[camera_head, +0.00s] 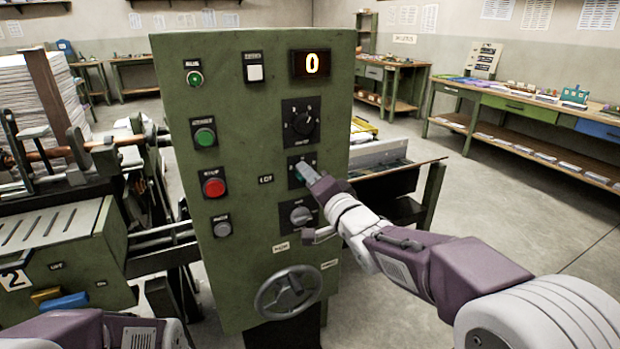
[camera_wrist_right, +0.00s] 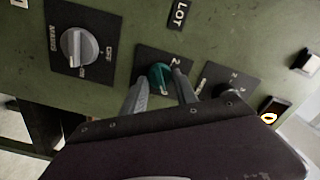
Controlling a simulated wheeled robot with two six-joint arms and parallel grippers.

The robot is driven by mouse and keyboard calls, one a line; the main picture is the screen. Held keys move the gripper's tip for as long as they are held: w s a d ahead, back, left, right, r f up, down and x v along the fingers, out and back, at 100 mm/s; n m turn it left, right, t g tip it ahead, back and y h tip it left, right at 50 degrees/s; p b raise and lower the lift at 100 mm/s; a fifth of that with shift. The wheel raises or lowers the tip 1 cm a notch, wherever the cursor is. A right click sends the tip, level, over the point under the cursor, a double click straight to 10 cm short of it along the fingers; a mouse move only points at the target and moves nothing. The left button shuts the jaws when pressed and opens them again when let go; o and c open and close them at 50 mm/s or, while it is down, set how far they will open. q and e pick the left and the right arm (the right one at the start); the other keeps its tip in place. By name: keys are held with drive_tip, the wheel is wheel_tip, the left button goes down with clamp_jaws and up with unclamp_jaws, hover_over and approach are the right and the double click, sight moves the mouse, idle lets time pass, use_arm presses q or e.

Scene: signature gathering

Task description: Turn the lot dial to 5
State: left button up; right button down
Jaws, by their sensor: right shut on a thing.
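The lot dial (camera_wrist_right: 160,77) is a teal knob on a dark square plate, next to the "LOT" label. It sits between the two fingers of my right gripper (camera_wrist_right: 160,92) in the right wrist view, and the gripper is shut on it. In the head view the right gripper (camera_head: 305,173) reaches the dial's plate on the green panel and covers most of the knob. A "2" shows on the plate beside the knob; the dial's exact setting is hard to read. My left gripper is out of view; only part of my left arm shows at the bottom left.
The green panel (camera_head: 240,130) also carries a black dial (camera_head: 304,123) above, a grey dial (camera_head: 301,215) below, a display (camera_head: 311,64) reading 0, green and red buttons, and a handwheel (camera_head: 289,291). Open floor lies to the right, before a workbench (camera_head: 520,108).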

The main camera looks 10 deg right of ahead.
drive_tip(key=n+b, duration=0.3)
drive_tip(key=n, duration=0.8)
drive_tip(key=shift+b, duration=0.4)
drive_tip(key=shift+n, duration=0.5)
drive_tip(key=c, duration=1)
unclamp_jaws()
drive_tip(key=shift+o, duration=0.2)
drive_tip(key=shift+s, duration=0.15)
